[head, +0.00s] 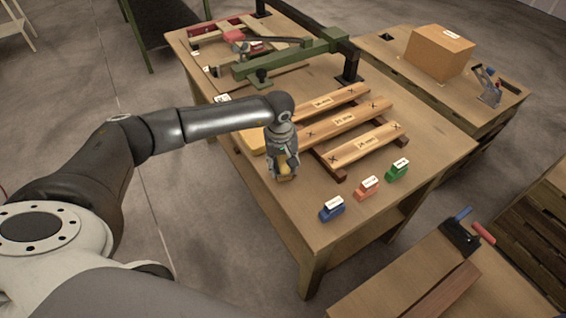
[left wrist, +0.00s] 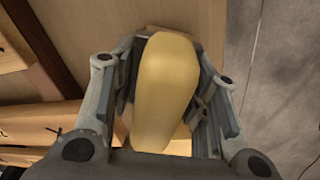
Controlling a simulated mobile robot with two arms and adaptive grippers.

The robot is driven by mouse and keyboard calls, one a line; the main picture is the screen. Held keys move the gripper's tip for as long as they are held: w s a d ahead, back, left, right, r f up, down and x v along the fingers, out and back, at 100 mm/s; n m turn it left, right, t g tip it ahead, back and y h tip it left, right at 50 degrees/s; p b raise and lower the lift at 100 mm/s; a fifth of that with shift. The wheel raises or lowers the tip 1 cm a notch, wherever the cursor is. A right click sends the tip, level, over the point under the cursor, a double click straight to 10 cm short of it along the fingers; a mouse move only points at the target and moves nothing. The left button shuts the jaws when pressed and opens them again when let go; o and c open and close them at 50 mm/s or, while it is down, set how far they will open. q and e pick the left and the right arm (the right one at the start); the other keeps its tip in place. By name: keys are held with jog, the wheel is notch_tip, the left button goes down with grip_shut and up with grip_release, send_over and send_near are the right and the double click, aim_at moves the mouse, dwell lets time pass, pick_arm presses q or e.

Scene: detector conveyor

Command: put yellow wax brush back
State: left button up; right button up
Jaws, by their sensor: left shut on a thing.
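My left gripper (head: 286,176) points down over the near left part of the wooden table (head: 300,217). It is shut on the yellow wax brush (head: 288,164), which is mostly hidden by the fingers in the head view. In the left wrist view the yellow brush (left wrist: 165,88) shows as a smooth rounded body between the two fingers (left wrist: 165,95). I cannot tell whether its lower end touches the table. Blue (head: 332,208), orange (head: 366,187) and green (head: 397,169) labelled blocks stand in a row to the right. My right gripper is not in view.
Three labelled planks (head: 340,119) lie on dark crosspieces beside the gripper. A green and black frame (head: 288,62) stands at the back. A cardboard box (head: 439,53) sits on the neighbouring table. The table's near left corner is clear.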

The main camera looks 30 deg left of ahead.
pick_arm(q)
jog(key=shift+f, duration=0.2)
jog(key=o, duration=1.1)
jog(key=shift+r, duration=0.1)
jog(key=shift+o, duration=0.2)
jog(key=shift+r, duration=0.55)
jog(key=r, duration=0.3)
jog(key=r+b, duration=0.1)
jog(key=r, duration=0.2)
jog(key=r+b, duration=0.1)
jog(key=r, duration=0.2)
jog(key=shift+s+r, duration=0.35)
jog(key=shift+s, duration=0.05)
jog(key=shift+s+r+b, duration=0.1)
jog(key=shift+r+b, duration=0.25)
jog(key=shift+r, duration=0.4)
